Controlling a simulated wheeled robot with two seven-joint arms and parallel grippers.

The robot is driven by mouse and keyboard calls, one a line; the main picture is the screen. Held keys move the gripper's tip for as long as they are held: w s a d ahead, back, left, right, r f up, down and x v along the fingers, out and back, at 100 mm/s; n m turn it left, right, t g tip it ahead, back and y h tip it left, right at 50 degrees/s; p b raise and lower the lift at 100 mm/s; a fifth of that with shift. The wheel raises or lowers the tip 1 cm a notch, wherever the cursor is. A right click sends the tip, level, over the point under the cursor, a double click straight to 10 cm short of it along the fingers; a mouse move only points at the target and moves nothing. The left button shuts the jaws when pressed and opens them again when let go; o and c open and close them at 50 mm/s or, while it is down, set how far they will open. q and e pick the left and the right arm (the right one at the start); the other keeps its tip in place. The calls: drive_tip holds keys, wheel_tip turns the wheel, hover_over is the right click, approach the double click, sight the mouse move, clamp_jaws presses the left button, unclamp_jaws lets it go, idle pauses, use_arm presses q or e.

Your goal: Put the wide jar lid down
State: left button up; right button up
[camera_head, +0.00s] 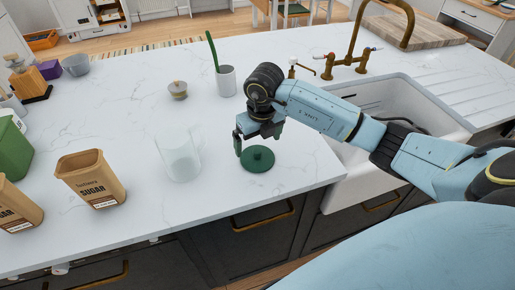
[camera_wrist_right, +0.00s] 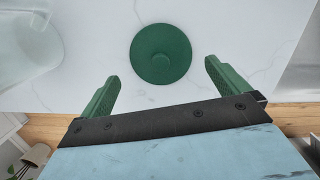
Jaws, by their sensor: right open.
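The wide jar lid (camera_head: 257,159) is a round green disc with a small knob, lying flat on the white marble counter near its front edge. It also shows in the right wrist view (camera_wrist_right: 161,54), apart from the fingers. My right gripper (camera_head: 258,145) is open and empty, just above and beside the lid in the head view. Its two green fingers (camera_wrist_right: 160,80) are spread wide in the right wrist view, with the lid beyond their tips. My left gripper is not in view.
A clear glass jar (camera_head: 178,155) stands left of the lid. Sugar boxes (camera_head: 91,178) and a green container (camera_head: 12,150) are farther left. A white cup (camera_head: 226,81) and a small lidded pot (camera_head: 177,90) stand behind. The sink (camera_head: 440,112) is at right.

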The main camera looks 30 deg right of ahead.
sight(260, 160)
wheel_tip(260, 160, up, 7)
drive_tip(key=shift+s, duration=0.45)
